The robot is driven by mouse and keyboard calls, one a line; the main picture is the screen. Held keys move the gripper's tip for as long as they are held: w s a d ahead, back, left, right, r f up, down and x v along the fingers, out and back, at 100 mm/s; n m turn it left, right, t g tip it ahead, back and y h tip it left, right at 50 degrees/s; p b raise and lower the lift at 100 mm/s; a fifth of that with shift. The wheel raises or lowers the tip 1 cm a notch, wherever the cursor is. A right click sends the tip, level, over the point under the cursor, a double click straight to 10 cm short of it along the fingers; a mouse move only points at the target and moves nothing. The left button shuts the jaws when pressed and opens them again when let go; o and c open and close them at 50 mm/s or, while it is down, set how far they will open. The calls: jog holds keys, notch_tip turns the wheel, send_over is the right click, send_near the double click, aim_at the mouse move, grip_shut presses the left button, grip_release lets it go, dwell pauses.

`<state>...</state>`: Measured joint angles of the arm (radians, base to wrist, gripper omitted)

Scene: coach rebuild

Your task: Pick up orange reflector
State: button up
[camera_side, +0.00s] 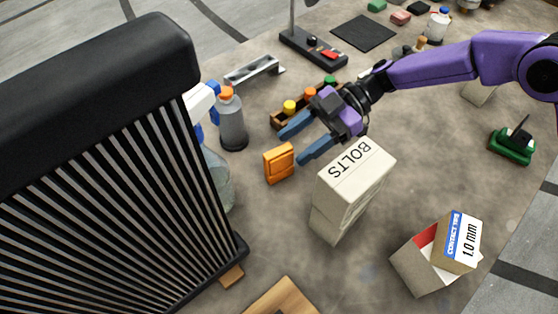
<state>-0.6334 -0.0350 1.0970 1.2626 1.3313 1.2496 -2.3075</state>
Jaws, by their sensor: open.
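The orange reflector (279,163) is a small block with rounded edges, standing on the grey work surface near the middle of the view. My gripper (302,147) has two blue fingers spread apart, with nothing between them. It reaches in from the right, and its fingers point left and down toward the reflector. In the picture the lower fingertip is just right of the reflector and the upper one is above it. I cannot tell the exact height of the fingers over the surface.
A white BOLTS box (350,195) stands close below my gripper. A grey bottle with an orange cap (231,122) and a spray bottle (217,170) stand left of the reflector, beside a large black radiator (95,170). A wooden rack (287,119) lies behind. An open carton (420,268) sits lower right.

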aim_at(266, 168)
jog(key=shift+x, duration=3.5)
jog(key=shift+d, duration=0.1)
grip_shut()
